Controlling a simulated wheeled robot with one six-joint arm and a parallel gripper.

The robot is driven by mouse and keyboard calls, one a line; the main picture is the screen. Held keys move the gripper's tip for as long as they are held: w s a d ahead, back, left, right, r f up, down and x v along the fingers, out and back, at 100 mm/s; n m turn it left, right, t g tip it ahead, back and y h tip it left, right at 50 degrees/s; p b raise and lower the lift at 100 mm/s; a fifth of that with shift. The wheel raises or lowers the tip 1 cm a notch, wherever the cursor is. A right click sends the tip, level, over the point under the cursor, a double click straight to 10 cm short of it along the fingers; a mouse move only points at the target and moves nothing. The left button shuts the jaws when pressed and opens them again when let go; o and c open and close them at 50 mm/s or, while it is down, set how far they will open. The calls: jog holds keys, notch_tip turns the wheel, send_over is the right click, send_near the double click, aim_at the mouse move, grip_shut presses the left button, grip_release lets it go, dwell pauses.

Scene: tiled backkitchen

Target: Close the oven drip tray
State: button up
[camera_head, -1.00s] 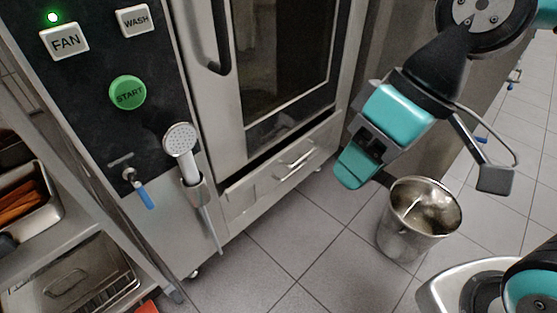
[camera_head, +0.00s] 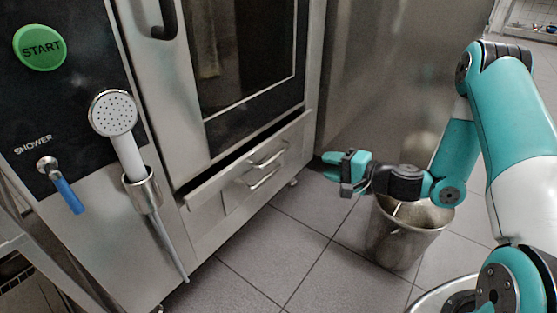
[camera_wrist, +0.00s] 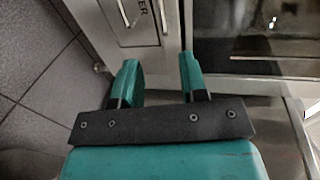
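The oven drip tray (camera_head: 215,183) is a long metal front low under the oven door, in the head view. It stands out a little, with a dark gap above it. Two thin bar handles (camera_head: 268,155) show on the low metal front, one above the other. My gripper (camera_head: 335,165) is to the right of the tray, at a low height, pointing left and apart from it. In the wrist view, my gripper's two teal fingers (camera_wrist: 158,75) are spread with nothing between them. A metal handle (camera_wrist: 164,16) shows beyond the fingertips.
A metal bucket (camera_head: 395,240) stands on the tiled floor below my arm. The oven door (camera_head: 250,60) is shut. A hand shower (camera_head: 115,115) and a blue-handled tap (camera_head: 65,190) are on the left panel. The floor (camera_head: 285,245) before the oven is clear.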

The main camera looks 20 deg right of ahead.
aim_at(281, 154)
jog(key=b+x, duration=0.4)
jog(key=x, duration=1.3)
